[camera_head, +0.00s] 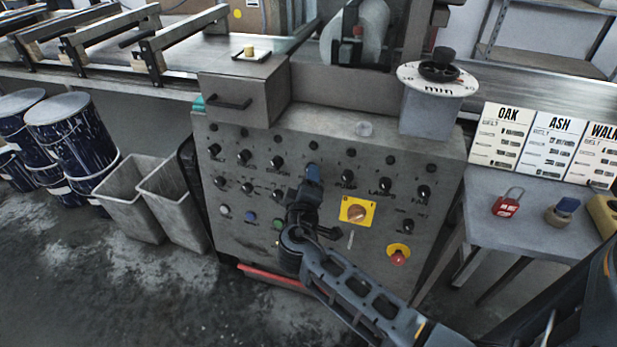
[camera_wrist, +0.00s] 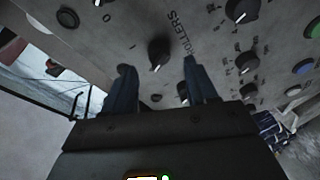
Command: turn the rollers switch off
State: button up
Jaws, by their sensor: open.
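The rollers switch (camera_wrist: 158,54) is a black rotary knob with a white pointer mark, on a grey panel, with the word ROLLERS printed beside it in the wrist view. My gripper (camera_wrist: 161,82) is open, its two dark fingers apart, with the knob showing between and just beyond the tips. I see no contact with the knob, and its exact setting is hard to read. In the head view my gripper (camera_head: 312,176) is in front of the middle of the control panel (camera_head: 240,235) and hides the rollers switch there.
Similar knobs sit close by, including the lamps knob (camera_head: 385,185) and fan knob (camera_head: 424,192). Below are a yellow-plated rotary switch (camera_head: 357,212) and a red stop button (camera_head: 398,256). A side table (camera_head: 505,235) holds a red padlock (camera_head: 507,203). Bins (camera_head: 130,205) stand left.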

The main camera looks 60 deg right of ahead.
jog(key=shift+v, duration=2.2)
jog(key=s+a+f+n+t+y, duration=0.25)
jog(key=s+a+y, duration=0.25)
jog(key=a, duration=0.3)
jog(key=s+a+f+n+t+y, duration=0.1)
jog(key=s+a+f+t+y, duration=0.15)
jog(key=s+a+y, duration=0.45)
jog(key=s+a+r+t+y, duration=0.1)
jog(key=s+a+r+t, duration=0.1)
jog(key=s+a+r, duration=0.3)
jog(key=a+r, duration=0.1)
jog(key=a, duration=0.2)
jog(key=shift+y, duration=0.3)
jog(key=s+r+m, duration=0.1)
jog(key=r, duration=0.2)
jog(key=s+a+r+m+t+y, duration=0.1)
jog(key=s+r, duration=0.1)
jog(key=r, duration=0.2)
jog(key=s+a+r+m+t, duration=0.1)
jog(key=s+r, duration=0.1)
jog(key=r, duration=0.2)
jog(key=shift+s+a+y, duration=0.15)
jog(key=shift+y, duration=0.15)
